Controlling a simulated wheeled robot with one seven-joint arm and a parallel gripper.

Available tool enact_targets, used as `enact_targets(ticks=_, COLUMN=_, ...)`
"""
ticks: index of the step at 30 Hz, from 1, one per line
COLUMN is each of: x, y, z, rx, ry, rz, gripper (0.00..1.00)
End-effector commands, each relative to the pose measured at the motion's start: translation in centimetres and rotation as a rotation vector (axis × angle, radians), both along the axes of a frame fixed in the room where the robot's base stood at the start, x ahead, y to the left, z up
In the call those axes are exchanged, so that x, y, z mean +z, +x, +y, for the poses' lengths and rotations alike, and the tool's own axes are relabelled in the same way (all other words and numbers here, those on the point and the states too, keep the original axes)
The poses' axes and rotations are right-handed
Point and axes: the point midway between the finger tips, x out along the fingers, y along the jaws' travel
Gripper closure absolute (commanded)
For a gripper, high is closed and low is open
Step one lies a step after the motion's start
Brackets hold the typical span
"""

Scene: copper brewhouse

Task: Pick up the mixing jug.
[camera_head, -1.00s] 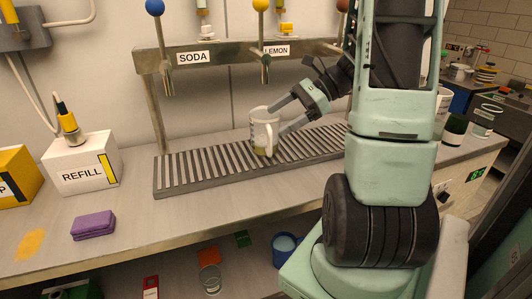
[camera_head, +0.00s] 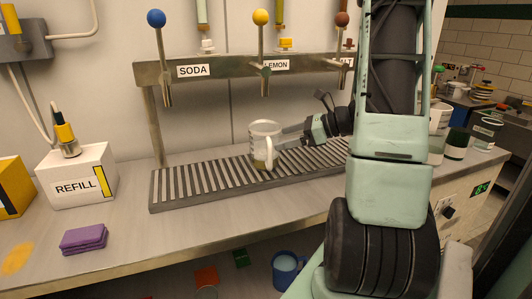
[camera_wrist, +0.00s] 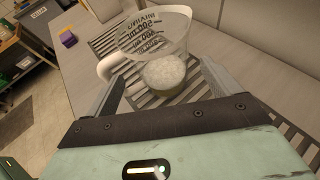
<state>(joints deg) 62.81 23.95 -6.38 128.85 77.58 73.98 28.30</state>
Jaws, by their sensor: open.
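The mixing jug (camera_head: 264,143) is clear with a pale handle and stands upright on the slatted drip tray (camera_head: 200,185), below the lemon tap. It holds a little frothy liquid at the bottom, seen in the wrist view (camera_wrist: 163,72). My gripper (camera_head: 283,139) reaches in from the right at the jug's height. In the wrist view my two open fingers (camera_wrist: 160,90) lie on either side of the jug's near side, with the handle by the left finger. I cannot tell whether either finger touches it.
The tap rail (camera_head: 235,66) with soda and lemon taps stands above the tray. Cups (camera_head: 486,133) stand at right. The counter front between the sponge and my arm is clear.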

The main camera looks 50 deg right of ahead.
Motion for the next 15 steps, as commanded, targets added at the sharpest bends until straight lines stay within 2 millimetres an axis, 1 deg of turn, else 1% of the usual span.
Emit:
enact_targets(ticks=7, x=-0.7, y=1.5, z=0.7, rx=0.003, ry=0.001, rz=0.0, gripper=0.11)
enact_targets(ticks=15, x=-2.2, y=4.8, z=2.3, rx=0.003, ry=0.001, rz=0.0, gripper=0.11)
